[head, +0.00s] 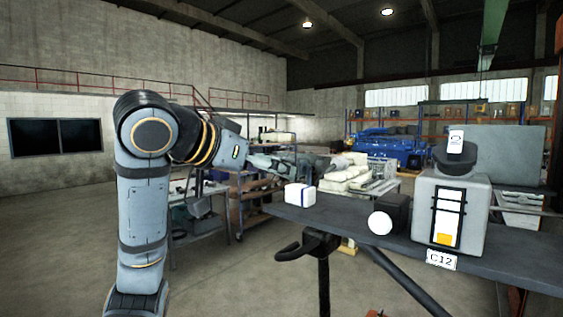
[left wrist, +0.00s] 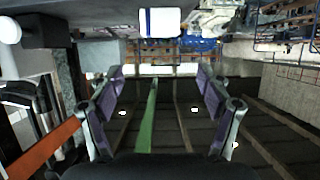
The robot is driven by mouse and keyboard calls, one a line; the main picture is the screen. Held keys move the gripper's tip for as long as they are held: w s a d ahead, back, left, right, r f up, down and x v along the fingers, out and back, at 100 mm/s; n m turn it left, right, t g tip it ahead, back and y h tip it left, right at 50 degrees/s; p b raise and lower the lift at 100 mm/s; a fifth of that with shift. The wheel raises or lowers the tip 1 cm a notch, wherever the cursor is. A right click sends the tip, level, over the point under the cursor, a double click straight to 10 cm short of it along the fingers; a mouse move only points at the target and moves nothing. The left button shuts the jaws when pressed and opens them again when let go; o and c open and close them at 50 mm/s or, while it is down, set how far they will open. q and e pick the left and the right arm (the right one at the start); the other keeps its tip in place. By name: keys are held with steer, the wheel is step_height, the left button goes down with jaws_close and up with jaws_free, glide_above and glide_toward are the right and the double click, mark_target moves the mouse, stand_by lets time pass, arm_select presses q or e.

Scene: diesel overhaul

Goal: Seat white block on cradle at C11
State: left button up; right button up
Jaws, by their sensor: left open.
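A white block with a blue stripe (head: 300,195) sits upright on the dark tabletop (head: 335,212) near its left end. It also shows in the upside-down left wrist view (left wrist: 160,22), at the top middle, ahead of and apart from the fingers. My left gripper (head: 322,165) reaches in from the left, above and behind the block in the picture. Its fingers are wide apart and empty in the left wrist view (left wrist: 160,75). No cradle marked C11 can be made out; only a C12 label (head: 441,260) is readable on the table's front edge. My right gripper is not in view.
A dark block (head: 395,208) with a white ball (head: 380,223) in front stands right of the white block. Beyond it is a grey box (head: 472,212) with a white-and-yellow panel. A black handle (head: 305,245) juts below the table edge. Bare tabletop lies between the blocks.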

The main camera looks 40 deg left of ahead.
mark_target(295, 188)
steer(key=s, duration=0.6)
arm_select(q)
steer(key=w+f, duration=0.3)
steer(key=w+f+b, duration=0.1)
steer(key=w, duration=0.1)
steer(key=shift+w+d+f, duration=0.15)
steer(key=shift+d+f, duration=0.1)
steer(key=shift+f, duration=0.05)
steer(key=x, duration=0.1)
steer(key=p+x, duration=0.1)
steer(key=x, duration=0.1)
steer(key=p+x, duration=0.1)
steer(key=shift+w+r, duration=0.2)
steer(key=shift+w, duration=0.05)
steer(key=shift+w+f+p, duration=0.1)
steer(key=shift+w+p, duration=0.05)
steer(key=shift+p, duration=0.2)
steer(key=shift+w+f, duration=0.15)
steer(key=shift+w, duration=0.05)
steer(key=c, duration=1)
steer(key=shift+r+p, duration=1.6)
steer(key=shift+p, duration=0.05)
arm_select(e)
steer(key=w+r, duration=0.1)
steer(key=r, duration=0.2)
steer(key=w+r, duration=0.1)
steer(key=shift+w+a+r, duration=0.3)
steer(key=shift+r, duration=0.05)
